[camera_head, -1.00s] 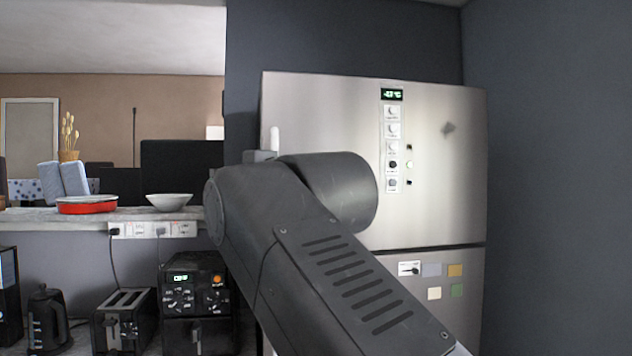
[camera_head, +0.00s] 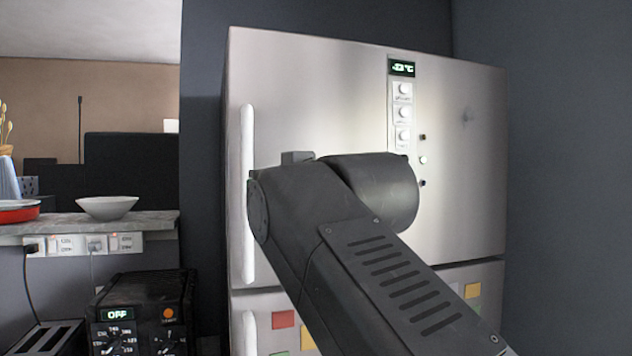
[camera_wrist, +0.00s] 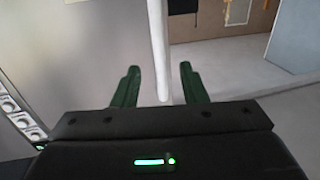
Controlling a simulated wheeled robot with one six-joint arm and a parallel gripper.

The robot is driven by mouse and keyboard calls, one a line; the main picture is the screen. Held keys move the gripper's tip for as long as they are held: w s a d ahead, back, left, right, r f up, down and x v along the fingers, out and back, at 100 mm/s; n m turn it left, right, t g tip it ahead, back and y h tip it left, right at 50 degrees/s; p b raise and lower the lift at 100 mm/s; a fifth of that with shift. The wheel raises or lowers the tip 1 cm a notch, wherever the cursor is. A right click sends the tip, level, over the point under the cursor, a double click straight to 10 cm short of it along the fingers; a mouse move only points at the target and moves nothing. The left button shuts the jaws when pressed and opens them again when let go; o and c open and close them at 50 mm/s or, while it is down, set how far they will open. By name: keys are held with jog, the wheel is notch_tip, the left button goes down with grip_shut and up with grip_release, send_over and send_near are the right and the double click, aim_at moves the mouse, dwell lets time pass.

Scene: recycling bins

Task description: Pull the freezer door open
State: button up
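The freezer door (camera_head: 310,90) is the large upper silver door of the fridge and looks closed. Its long white upright handle (camera_head: 247,210) runs down its left edge. In the wrist view the handle (camera_wrist: 158,45) comes down from the top, and its end shows between my two green fingers. My gripper (camera_wrist: 159,74) is open, with one finger on each side of the handle in the picture and a gap to both. I cannot tell how deep the handle sits between them. In the head view my arm hides the gripper and part of the door.
The lower fridge door (camera_head: 253,306) carries coloured notes and its own white handle. A control panel (camera_head: 403,115) sits on the freezer door. A dark wall (camera_head: 570,150) is close on the right.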

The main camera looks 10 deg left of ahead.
jog(key=p+x, duration=0.3)
jog(key=x, duration=1)
jog(key=shift+w+p, duration=0.4)
jog(key=shift+w, duration=0.05)
jog(key=shift+a+r, duration=0.1)
jog(key=shift+a, duration=0.05)
grip_shut()
